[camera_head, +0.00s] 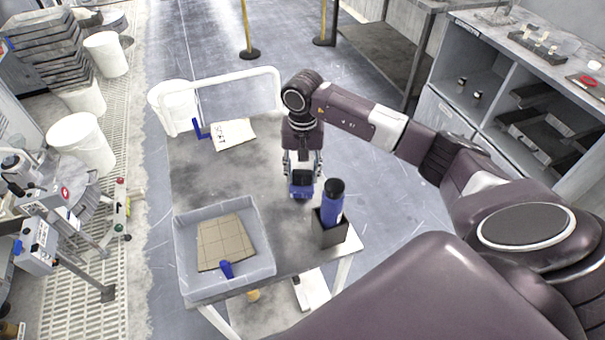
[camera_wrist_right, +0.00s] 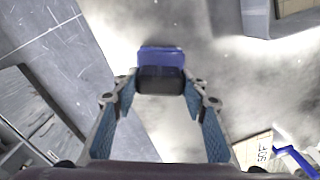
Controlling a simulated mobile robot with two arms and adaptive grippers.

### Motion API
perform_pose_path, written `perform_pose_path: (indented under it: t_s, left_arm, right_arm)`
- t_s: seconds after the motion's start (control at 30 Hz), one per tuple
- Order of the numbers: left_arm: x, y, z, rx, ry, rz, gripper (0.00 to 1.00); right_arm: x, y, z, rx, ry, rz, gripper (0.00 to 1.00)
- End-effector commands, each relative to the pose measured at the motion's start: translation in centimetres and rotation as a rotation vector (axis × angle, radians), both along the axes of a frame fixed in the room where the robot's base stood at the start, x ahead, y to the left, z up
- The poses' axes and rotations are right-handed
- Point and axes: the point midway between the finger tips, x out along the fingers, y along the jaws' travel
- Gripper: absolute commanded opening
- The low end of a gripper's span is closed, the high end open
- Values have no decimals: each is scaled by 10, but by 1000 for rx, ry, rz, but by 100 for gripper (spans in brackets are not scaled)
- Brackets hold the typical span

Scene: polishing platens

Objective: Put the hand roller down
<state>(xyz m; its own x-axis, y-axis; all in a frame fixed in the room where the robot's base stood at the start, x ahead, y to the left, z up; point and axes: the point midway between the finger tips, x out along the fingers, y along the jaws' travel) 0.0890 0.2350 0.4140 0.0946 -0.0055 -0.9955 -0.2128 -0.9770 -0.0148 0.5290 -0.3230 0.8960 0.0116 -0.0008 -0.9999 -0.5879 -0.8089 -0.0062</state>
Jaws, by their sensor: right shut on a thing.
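The hand roller (camera_head: 302,185), blue with a dark cylinder, is between the fingertips of my right gripper (camera_head: 302,165). In the right wrist view, its blue part and dark cylinder (camera_wrist_right: 161,79) sit across the tips of the right gripper (camera_wrist_right: 160,88), which is shut on it. The gripper points down over the right side of the grey cart top (camera_head: 195,180). I cannot tell whether the roller touches the surface. My left gripper is not in view.
A dark holder (camera_head: 333,235) with a blue-bodied, black-topped object (camera_head: 332,203) stands close to the roller. A grey tray (camera_head: 183,255) with a tan gridded sheet (camera_head: 226,240) is at the front left. A card (camera_head: 233,134) and blue bracket-like item (camera_head: 201,131) lie behind. The middle is clear.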

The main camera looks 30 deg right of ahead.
Motion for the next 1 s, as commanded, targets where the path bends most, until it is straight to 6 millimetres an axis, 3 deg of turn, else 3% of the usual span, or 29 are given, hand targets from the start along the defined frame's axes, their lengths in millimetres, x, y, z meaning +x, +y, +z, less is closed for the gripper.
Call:
perform_pose_path:
  t_s: [0.03, 0.2, 0.23, 0.37, 0.67, 0.9, 1.0]
  left_arm:
    - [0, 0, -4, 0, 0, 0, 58]
    - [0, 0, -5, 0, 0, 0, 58]
    - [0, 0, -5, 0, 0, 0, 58]
    - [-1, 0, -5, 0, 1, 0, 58]
    - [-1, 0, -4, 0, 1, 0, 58]
    - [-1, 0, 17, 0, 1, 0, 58]
    - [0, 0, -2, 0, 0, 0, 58]
  right_arm:
    - [-3, 0, -8, -3, 10, 0, 4]
    - [-5, 0, -11, -2, 15, 1, 0]
    - [-6, 0, -12, -3, 18, 1, 42]
    - [-5, 0, -12, -3, 17, 0, 56]
    - [-3, 0, -8, -1, 11, 1, 57]
    - [-3, 1, 11, 1, 9, 1, 57]
    - [-1, -1, 28, -4, 0, 2, 57]
